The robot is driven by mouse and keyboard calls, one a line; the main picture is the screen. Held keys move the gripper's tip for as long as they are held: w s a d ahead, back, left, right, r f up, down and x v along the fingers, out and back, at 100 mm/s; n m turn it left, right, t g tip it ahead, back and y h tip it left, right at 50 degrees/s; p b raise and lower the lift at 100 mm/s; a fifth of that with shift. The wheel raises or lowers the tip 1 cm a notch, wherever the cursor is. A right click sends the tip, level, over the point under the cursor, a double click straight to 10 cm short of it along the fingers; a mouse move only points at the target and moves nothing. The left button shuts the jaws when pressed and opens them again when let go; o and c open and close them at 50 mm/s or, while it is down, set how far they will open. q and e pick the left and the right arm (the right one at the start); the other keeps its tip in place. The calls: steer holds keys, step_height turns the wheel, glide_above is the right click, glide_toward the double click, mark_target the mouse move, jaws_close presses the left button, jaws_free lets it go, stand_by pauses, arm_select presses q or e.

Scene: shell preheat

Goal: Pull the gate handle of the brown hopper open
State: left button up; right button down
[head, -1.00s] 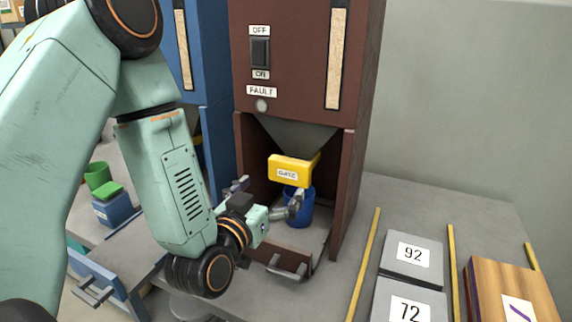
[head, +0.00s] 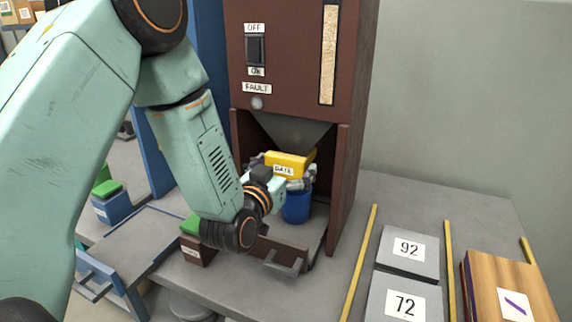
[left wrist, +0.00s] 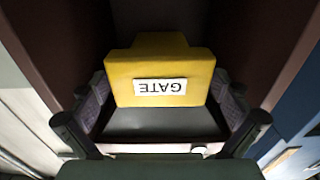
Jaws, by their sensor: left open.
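The brown hopper (head: 300,75) stands upright in the middle of the head view. Its yellow gate handle (head: 291,163), labelled GATE, sits under the grey funnel (head: 290,130). In the left wrist view the yellow handle (left wrist: 160,72) fills the centre, its label upside down. My left gripper (head: 282,171) is open at the handle. In the left wrist view its fingers (left wrist: 163,98) stand on either side of the handle, with a gap showing beside it. Contact cannot be told. A blue cup (head: 297,207) stands below the handle. My right gripper is out of view.
The hopper's side walls flank the handle closely. A grey tray handle (head: 283,266) sticks out at the hopper's front. A blue hopper (head: 209,60) stands to the left. Grey blocks marked 92 (head: 390,262) and 72 (head: 380,305) lie at right, beside a yellow strip (head: 361,265).

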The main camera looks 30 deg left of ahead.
arm_select(q)
steer(key=shift+w+a+f, duration=0.1)
steer(key=shift+a, duration=0.1)
steer(key=shift+c, duration=1.4)
steer(key=shift+d, duration=0.25)
steer(key=c, duration=0.3)
steer(key=shift+a, duration=0.1)
steer(key=c, duration=0.9)
